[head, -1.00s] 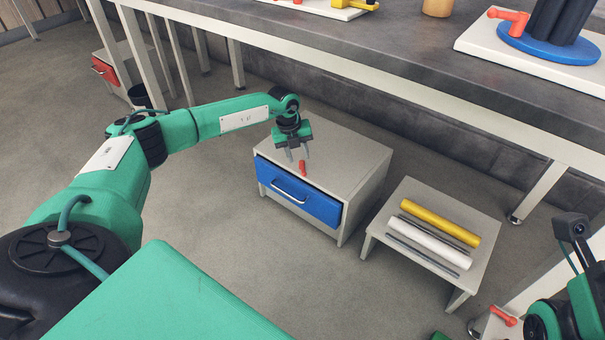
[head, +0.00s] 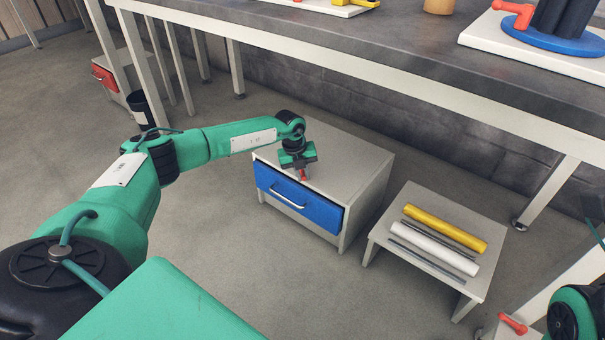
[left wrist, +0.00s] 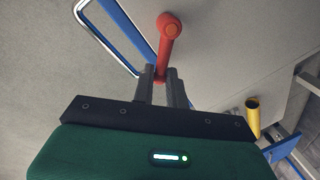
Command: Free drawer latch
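The drawer latch (head: 304,174) is a small red lever at the front edge of the grey cabinet top (head: 335,150). Below it is the blue drawer (head: 312,208) with a pale bar handle; the drawer looks closed. My left gripper (head: 302,177) is down at the latch. In the left wrist view the red latch (left wrist: 169,38) has a round knob, and its stem runs down between the two fingertips of my left gripper (left wrist: 161,80), which look closed on it. The stem's lower end is hidden by the fingers. My right gripper is out of view.
A low stool (head: 403,262) right of the cabinet holds a yellow roll (head: 445,228), a white roll and grey strips. The long workbench (head: 400,62) runs behind, overhanging the floor. Another red lever (head: 512,324) shows at lower right. The floor before the cabinet is clear.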

